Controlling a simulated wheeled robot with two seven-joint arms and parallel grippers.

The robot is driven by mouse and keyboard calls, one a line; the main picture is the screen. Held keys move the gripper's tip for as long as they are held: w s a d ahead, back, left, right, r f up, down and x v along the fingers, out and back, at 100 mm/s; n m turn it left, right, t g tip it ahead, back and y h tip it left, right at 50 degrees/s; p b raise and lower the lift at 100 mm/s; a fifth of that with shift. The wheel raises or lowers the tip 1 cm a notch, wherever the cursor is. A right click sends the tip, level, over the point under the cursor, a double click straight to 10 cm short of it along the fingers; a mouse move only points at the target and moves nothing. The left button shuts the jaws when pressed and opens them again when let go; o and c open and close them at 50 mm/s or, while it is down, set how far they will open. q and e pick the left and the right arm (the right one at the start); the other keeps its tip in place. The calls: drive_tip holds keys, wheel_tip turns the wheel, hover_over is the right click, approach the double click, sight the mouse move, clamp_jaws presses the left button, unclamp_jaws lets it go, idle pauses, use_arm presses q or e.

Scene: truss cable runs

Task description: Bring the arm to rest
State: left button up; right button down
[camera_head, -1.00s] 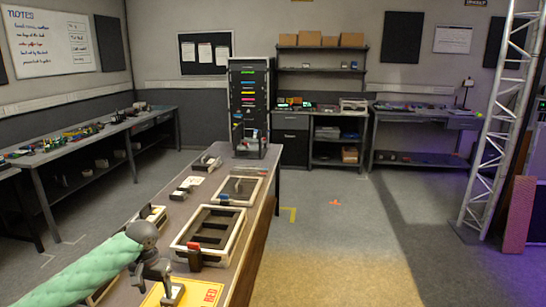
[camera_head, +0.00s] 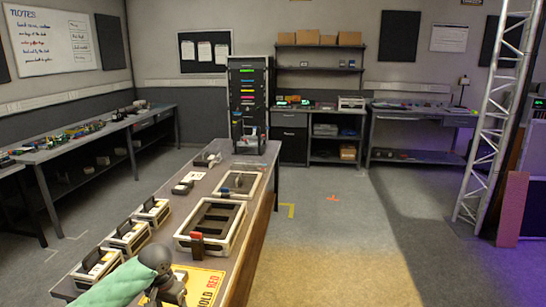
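My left arm in its green quilted sleeve (camera_head: 112,285) comes in from the lower left, low over the near end of the workbench (camera_head: 255,235). Its grey wrist joint (camera_head: 155,257) hangs above the bench top. My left gripper (camera_head: 168,293) is a dark shape beside a yellow sign with "HOLD RED" lettering (camera_head: 207,286). Its fingers are partly hidden and cut off by the bottom edge, so its opening cannot be told. My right gripper is out of view.
Small boxes (camera_head: 127,236) line the bench's left edge, close to my arm. A framed tray (camera_head: 211,226) with a red-topped block (camera_head: 197,248) and a second tray (camera_head: 239,185) lie beyond. A rack (camera_head: 248,105) stands at the far end.

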use_arm(q)
drive_tip(key=s+d+f+m+t+h, duration=0.1)
drive_tip(key=s+d+f, duration=0.3)
drive_tip(key=s+d, duration=0.25)
drive_tip(key=s+d+f+t+h, duration=0.1)
drive_tip(key=s+d+f, duration=0.45)
drive_tip(key=s, duration=0.25)
drive_tip(key=s+a+n+t+y, duration=0.1)
drive_tip(key=s+a, duration=0.1)
drive_tip(key=s, duration=0.7)
drive_tip(key=s+a+n+y, duration=0.1)
drive_tip(key=s+a, duration=0.1)
drive_tip(key=s, duration=0.8)
drive_tip(key=s+d+f+g, duration=0.1)
drive_tip(key=d+f, duration=0.1)
drive_tip(key=f, duration=1.4)
drive_tip(key=s+d+f+g, duration=0.1)
drive_tip(key=s+d+f, duration=0.1)
drive_tip(key=f, duration=1.3)
drive_tip(key=shift+d+f, duration=0.4)
drive_tip(key=shift+d, duration=0.1)
drive_tip(key=shift+s, duration=0.1)
